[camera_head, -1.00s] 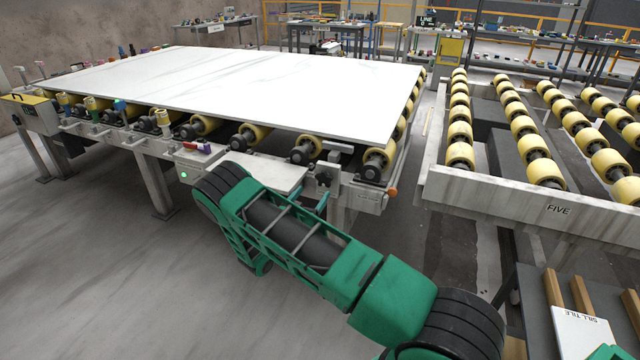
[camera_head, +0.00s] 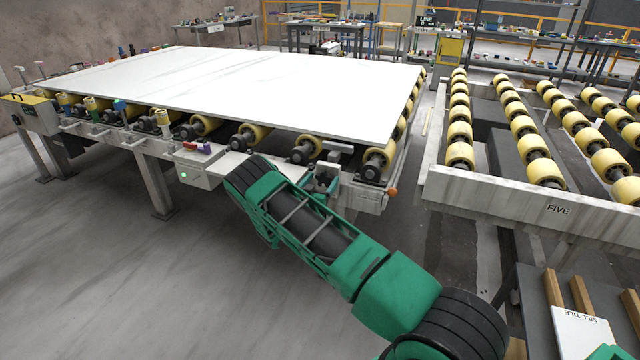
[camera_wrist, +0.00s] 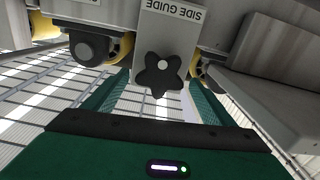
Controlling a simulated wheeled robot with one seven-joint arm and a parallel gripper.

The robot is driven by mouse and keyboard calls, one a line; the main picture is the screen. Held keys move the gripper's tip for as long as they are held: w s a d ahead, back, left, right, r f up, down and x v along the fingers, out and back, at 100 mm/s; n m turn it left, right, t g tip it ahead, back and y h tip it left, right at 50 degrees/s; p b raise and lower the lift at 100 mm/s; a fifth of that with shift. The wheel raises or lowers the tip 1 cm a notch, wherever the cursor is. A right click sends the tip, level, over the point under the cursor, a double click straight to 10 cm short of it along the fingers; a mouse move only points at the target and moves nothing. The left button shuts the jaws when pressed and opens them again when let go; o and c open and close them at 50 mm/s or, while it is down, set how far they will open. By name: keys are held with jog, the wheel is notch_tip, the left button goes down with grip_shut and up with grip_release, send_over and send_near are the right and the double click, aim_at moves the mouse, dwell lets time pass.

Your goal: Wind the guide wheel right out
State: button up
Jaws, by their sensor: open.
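My gripper (camera_wrist: 155,100) is open, with one green finger on each side of the wheel in that picture. I cannot tell how far the fingers reach along it, and no contact is clear. In the head view, my gripper (camera_head: 322,183) is at the front edge of the roller table, near its right corner. I cannot make out the wheel there.
A large white slab (camera_head: 270,85) lies on the roller table's yellow rollers. A control box with a green light (camera_head: 183,176) hangs on the table's front. Another roller bed marked FIVE (camera_head: 530,203) stands to the right across a narrow gap. Open floor lies in front.

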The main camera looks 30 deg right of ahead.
jog(key=shift+c, duration=0.7)
jog(key=c, duration=0.9)
jog(key=shift+a, duration=0.15)
